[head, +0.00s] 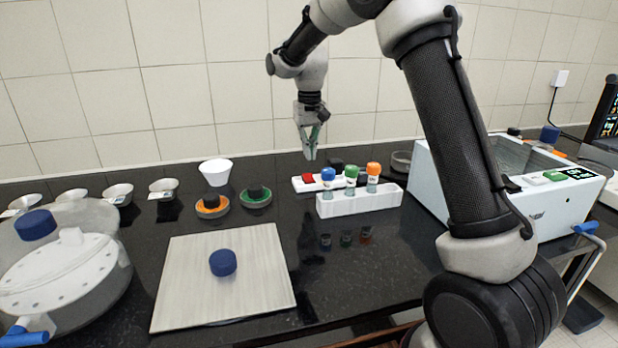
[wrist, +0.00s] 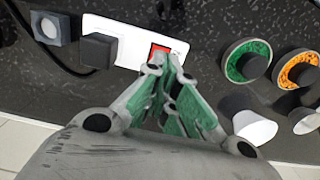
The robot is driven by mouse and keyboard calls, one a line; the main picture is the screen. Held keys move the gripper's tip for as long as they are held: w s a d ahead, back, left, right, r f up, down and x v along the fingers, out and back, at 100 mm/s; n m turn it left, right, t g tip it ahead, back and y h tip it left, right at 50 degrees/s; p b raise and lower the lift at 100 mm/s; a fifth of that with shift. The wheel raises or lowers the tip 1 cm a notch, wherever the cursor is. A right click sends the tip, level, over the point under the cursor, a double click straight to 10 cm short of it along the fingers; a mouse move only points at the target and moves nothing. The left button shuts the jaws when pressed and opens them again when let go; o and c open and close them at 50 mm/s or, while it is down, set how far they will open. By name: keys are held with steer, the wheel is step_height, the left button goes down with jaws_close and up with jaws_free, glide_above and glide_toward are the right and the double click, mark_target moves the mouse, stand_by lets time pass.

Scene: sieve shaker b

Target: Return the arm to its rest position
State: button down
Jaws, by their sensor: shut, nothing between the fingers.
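My gripper (head: 312,150) hangs from my raised arm in the head view, pointing down above the back of the dark counter. In the wrist view its green-padded fingers (wrist: 168,62) are together with nothing between them. The fingertips overlap a red button (wrist: 158,52) on a white power strip (wrist: 108,32) below. I cannot tell from the wrist view whether they touch it. In the head view the red button (head: 308,179) shows just below and left of the fingertips.
A white rack (head: 358,205) with blue-, green- and orange-capped vials stands in front of the strip. A white bath machine (head: 545,200) is at right. A white cup (head: 215,172), green and orange discs and several small bowls are at left. A pale board (head: 185,290) holds a blue cap (head: 223,262).

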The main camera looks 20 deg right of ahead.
steer(key=s+d+r+t, duration=0.1)
steer(key=s+d+r, duration=0.45)
steer(key=s, duration=0.45)
steer(key=s+d+r+t, duration=0.1)
steer(key=s+d+r, duration=0.5)
steer(key=s, duration=0.4)
steer(key=s+d+f+t, duration=0.1)
steer(key=s, duration=0.8)
steer(key=s+d+f+t, duration=0.1)
steer(key=s+d, duration=0.1)
steer(key=s, duration=0.7)
steer(key=shift+d+f, duration=0.2)
steer(key=shift+f, duration=0.05)
